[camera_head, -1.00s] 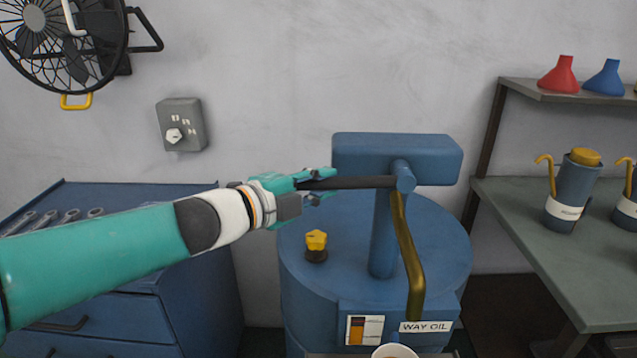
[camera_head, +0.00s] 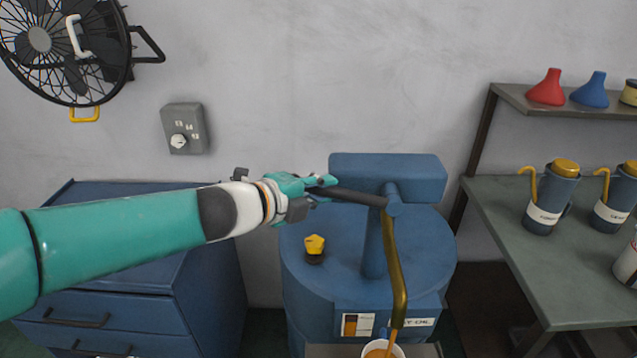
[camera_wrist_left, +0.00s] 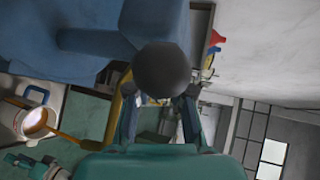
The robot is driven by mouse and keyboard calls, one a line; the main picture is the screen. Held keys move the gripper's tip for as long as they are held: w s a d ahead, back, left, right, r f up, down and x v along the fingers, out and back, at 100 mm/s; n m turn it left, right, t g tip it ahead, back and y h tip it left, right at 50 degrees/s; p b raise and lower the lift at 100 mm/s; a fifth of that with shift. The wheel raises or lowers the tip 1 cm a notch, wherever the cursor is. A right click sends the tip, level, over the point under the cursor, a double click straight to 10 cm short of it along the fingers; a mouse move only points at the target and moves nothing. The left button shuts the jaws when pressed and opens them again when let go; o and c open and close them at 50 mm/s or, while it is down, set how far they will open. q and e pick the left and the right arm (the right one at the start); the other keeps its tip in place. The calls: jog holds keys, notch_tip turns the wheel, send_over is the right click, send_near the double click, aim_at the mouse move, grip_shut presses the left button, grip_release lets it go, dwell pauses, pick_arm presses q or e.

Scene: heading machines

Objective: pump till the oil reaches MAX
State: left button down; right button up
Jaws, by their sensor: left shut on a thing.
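A blue oil drum (camera_head: 345,270) carries a pump with a dark lever handle (camera_head: 358,197). My left gripper (camera_head: 318,193) is shut on the free end of the handle, which slopes slightly down to its pivot. In the left wrist view the handle's round dark end (camera_wrist_left: 162,68) sits between the fingers. A brass spout (camera_head: 394,270) hangs down and an orange-brown oil stream runs from it into a white jug (camera_head: 369,346). The left wrist view shows the jug (camera_wrist_left: 20,118) with orange oil inside. Its MAX mark cannot be read. Teal parts, probably my right gripper (camera_wrist_left: 35,165), show at lower left there.
A yellow-topped cap (camera_head: 314,245) stands on the drum. A blue drawer cabinet (camera_head: 110,305) is at left. A green-grey bench (camera_head: 540,270) at right bears oil cans (camera_head: 551,198). A wall fan (camera_head: 65,45) and switch box (camera_head: 184,128) are behind.

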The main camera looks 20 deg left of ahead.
pick_arm(q)
jog(key=c, duration=1)
grip_release()
jog(key=v, duration=1.2)
jog(key=shift+f, duration=0.15)
